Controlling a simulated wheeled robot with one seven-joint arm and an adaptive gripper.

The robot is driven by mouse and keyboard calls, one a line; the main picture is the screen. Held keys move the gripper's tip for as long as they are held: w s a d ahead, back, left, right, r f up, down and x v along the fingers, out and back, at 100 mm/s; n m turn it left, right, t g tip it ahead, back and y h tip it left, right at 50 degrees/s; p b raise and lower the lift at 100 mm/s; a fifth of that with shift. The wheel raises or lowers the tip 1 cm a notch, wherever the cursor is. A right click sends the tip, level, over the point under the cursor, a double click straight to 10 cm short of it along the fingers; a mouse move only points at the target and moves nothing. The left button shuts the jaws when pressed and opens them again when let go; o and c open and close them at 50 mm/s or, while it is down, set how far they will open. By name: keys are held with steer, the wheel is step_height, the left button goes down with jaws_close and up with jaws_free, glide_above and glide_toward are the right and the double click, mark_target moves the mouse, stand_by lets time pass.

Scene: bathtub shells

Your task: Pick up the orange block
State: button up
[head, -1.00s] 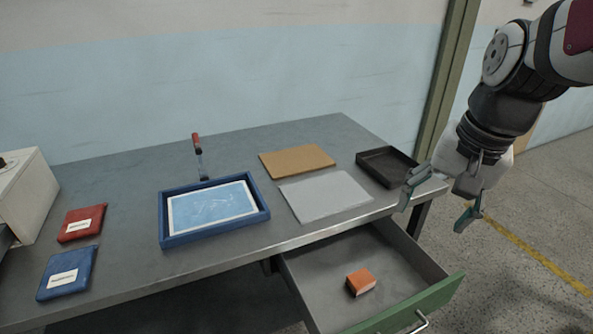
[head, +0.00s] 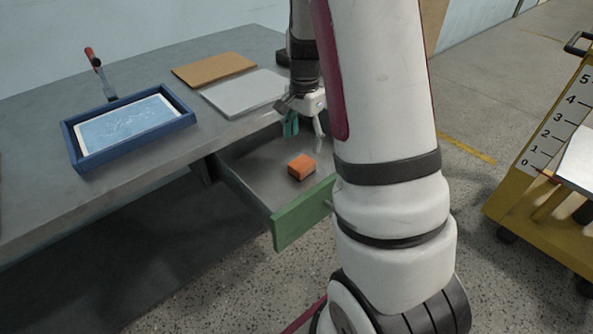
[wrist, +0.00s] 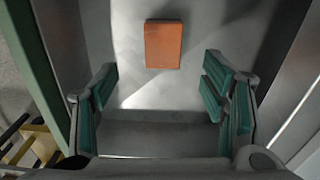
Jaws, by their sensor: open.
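The orange block (head: 301,167) lies on the floor of the open drawer (head: 262,183), which has a green front. In the wrist view the block (wrist: 163,44) is upper middle, beyond the fingertips and apart from them. My gripper (head: 304,128) is open and empty, pointing down over the back part of the drawer, above and behind the block in the head view. In the wrist view my gripper (wrist: 160,85) shows its green-padded fingers spread wide. My arm hides the right part of the drawer in the head view.
The table (head: 60,205) edge is just behind the drawer. On it are a blue tray (head: 85,160) with a picture, a grey sheet (head: 243,92), a brown board (head: 213,68) and a red-handled tool (head: 95,60). A yellow cart (head: 535,185) stands at the right.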

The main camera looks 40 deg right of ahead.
mark_target(302, 163)
step_height(302, 163, down, 5)
steer(key=shift+b, duration=0.55)
steer(key=f, duration=0.1)
steer(key=f+b, duration=0.1)
steer(key=f, duration=0.1)
steer(key=f+b, duration=0.1)
steer(key=f, duration=0.1)
steer(key=shift+w, duration=0.25)
steer(key=c, duration=1.3)
